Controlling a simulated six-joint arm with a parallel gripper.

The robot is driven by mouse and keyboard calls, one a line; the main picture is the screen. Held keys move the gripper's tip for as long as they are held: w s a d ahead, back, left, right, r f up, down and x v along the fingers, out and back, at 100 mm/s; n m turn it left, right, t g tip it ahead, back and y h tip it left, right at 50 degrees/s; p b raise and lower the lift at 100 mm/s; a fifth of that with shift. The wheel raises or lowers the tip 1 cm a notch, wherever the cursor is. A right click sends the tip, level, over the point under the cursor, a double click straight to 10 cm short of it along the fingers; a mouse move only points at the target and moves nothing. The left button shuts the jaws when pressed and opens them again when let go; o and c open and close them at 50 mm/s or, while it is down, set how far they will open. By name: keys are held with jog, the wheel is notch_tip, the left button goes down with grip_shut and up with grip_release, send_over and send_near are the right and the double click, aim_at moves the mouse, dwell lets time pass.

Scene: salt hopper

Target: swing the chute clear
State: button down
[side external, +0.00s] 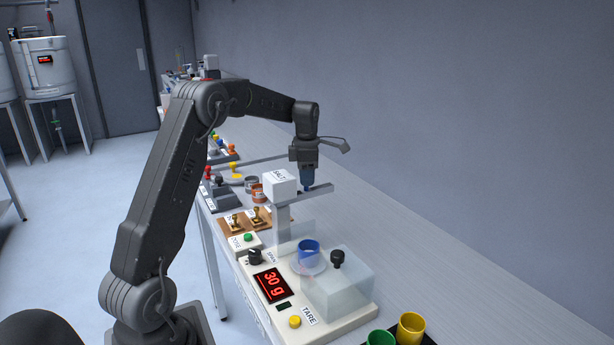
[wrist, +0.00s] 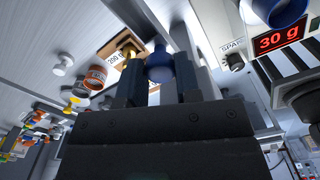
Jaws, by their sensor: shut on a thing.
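The white salt hopper (side external: 281,184) stands on a pale post behind the scale. A flat grey bar, which looks like the chute (side external: 318,190), runs out to the right at its foot. My gripper (side external: 307,187) points down over this bar. Its jaws are shut on a blue knob (wrist: 160,68), which shows between the fingers in the wrist view. The blue cup (side external: 308,250) stands on the scale's pan, in front of and below the bar. The scale display (side external: 271,285) reads 30 g. How the knob joins the bar is hidden by the fingers.
A clear cover (side external: 338,290) with a black knob sits on the scale's right side. Yellow (side external: 411,328) and green (side external: 380,338) cups stand at the front right. Brass-handled pieces on a wooden board (side external: 266,226) and small cans lie left of the post. The bench right of the bar is clear.

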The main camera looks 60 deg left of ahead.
jog(key=shift+a+r, duration=0.1)
jog(key=shift+a, duration=0.05)
jog(key=c, duration=0.8)
grip_release()
notch_tip(320, 180, up, 14)
